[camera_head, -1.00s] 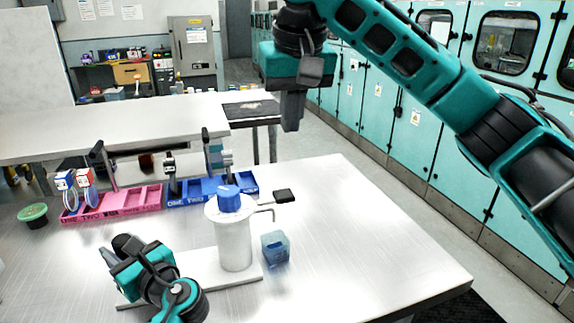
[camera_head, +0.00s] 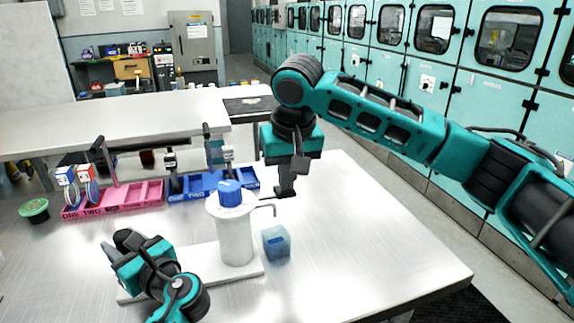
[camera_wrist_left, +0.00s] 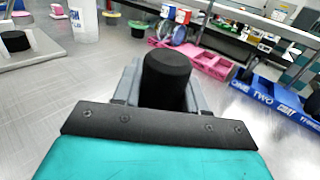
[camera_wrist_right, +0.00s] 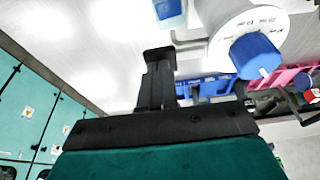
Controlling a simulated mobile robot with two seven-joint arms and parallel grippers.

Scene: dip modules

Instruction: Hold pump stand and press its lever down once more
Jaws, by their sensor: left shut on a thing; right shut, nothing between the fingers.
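The pump stand (camera_head: 235,240) is a white cylinder with a blue cap (camera_head: 230,193) on a white base plate. A bent spout sticks out at its right. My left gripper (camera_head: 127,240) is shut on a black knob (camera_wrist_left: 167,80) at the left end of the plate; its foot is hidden. The lever's black pad (camera_wrist_right: 158,53) shows at the fingertips of my right gripper (camera_wrist_right: 156,85). In the head view the right gripper (camera_head: 285,188) points down, shut and empty, at the lever pad. I cannot tell whether it touches the pad.
A blue cup (camera_head: 276,243) stands right of the pump. Behind are a pink tray (camera_head: 120,200) and a blue tray (camera_head: 208,186) with upright parts. A green dish (camera_head: 34,210) is at the left. The table's right side is clear.

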